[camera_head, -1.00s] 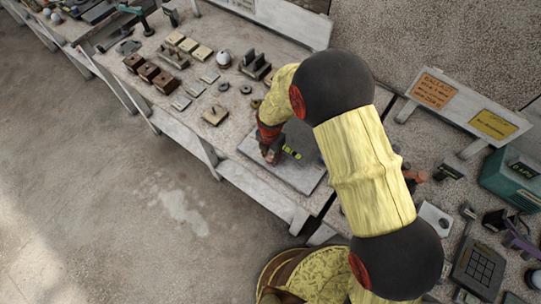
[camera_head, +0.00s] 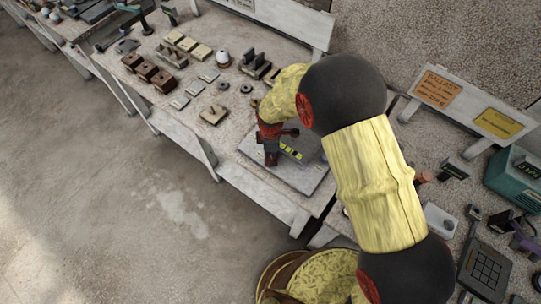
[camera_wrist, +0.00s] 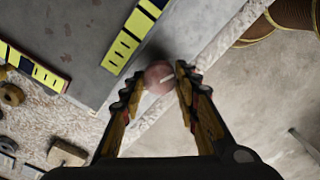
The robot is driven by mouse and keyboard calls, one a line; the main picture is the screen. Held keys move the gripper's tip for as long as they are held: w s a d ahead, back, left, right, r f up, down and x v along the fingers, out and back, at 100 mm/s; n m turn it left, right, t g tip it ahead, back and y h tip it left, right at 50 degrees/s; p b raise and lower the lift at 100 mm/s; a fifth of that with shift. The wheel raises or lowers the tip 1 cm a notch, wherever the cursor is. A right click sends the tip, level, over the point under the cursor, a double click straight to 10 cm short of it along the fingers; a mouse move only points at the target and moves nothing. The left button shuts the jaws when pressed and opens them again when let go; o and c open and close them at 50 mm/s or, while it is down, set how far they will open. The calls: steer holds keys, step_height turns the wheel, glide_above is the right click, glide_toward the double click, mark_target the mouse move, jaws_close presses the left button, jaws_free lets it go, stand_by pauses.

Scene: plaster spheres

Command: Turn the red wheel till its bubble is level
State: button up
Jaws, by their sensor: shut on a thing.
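The red wheel (camera_wrist: 158,77), a small dull-red disc with a pale line on it, is between my fingertips at the edge of a grey plate (camera_wrist: 87,25). My gripper (camera_wrist: 160,80) is shut on it, one finger on each side. In the head view my gripper (camera_head: 271,158) is over the front edge of the plate (camera_head: 305,182) and hides the wheel. A yellow vial with black marks (camera_wrist: 131,34) lies on the plate close to the wheel. A second yellow vial (camera_wrist: 34,69) lies farther left. I cannot make out a bubble in either.
Several brown blocks (camera_head: 163,82), pale tiles (camera_head: 195,88) and dark rings (camera_head: 246,88) lie on the bench left of the plate. A green box (camera_head: 515,177) and a keypad (camera_head: 484,268) are on the right-hand bench. Bare floor is in front.

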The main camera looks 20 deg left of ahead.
steer(key=m, duration=0.5)
steer(key=shift+b, duration=0.4)
steer(key=shift+m, duration=0.3)
steer(key=o, duration=1.2)
steer(key=shift+c, duration=0.2)
steer(key=shift+r, duration=4)
steer(key=shift+c, duration=0.4)
